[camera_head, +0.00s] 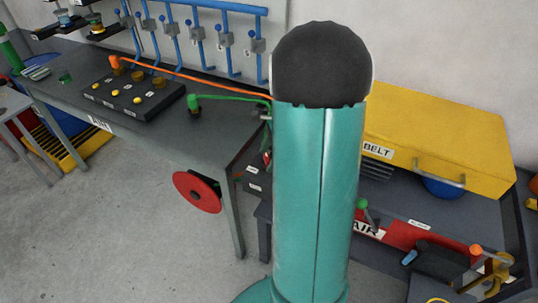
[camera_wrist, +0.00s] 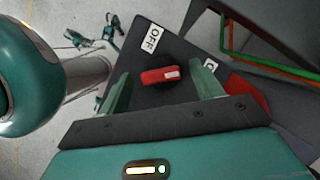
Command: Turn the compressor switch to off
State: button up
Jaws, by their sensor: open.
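The compressor switch (camera_wrist: 158,77) is a red bar knob on a dark panel in the wrist view. Its white-marked end points right, toward a partly hidden white label (camera_wrist: 210,66). The OFF label (camera_wrist: 152,38) is above the knob. My gripper (camera_wrist: 166,72) is open, with one green finger on each side of the knob and visible gaps between. I cannot tell how far its fingertips are above the panel. In the head view my teal arm fills the middle, and neither the switch nor my gripper can be made out there.
A yellow BELT box (camera_head: 445,135) stands right of my arm, above a red AIR unit (camera_head: 402,238). A grey workbench (camera_head: 190,140) on the left carries a black button box (camera_head: 130,95). A red reel (camera_head: 198,191) hangs at its front. Orange and green hoses cross nearby.

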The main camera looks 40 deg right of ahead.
jog(key=c, duration=1)
jog(key=shift+n, duration=0.3)
jog(key=n, duration=0.1)
jog(key=n+g, duration=0.1)
jog(key=n, duration=0.1)
jog(key=shift+w+f+n+y, duration=0.1)
jog(key=shift+w+n+y, duration=0.05)
jog(key=shift+n+y, duration=0.2)
jog(key=n+g, duration=0.2)
jog(key=n, duration=0.2)
jog(key=shift+w+n, duration=0.1)
jog(key=shift+n, duration=0.15)
jog(key=n+g, duration=0.1)
jog(key=n, duration=0.1)
jog(key=n+h, duration=0.1)
jog(key=n, duration=0.1)
jog(key=shift+w+a+g, duration=0.1)
jog(key=shift+g, duration=0.3)
jog(key=shift+n+g+h, duration=0.3)
jog(key=shift+n+h, duration=0.05)
jog(key=shift+n, duration=0.9)
jog(key=shift+n+g+h, duration=0.3)
jog(key=shift+n, duration=0.95)
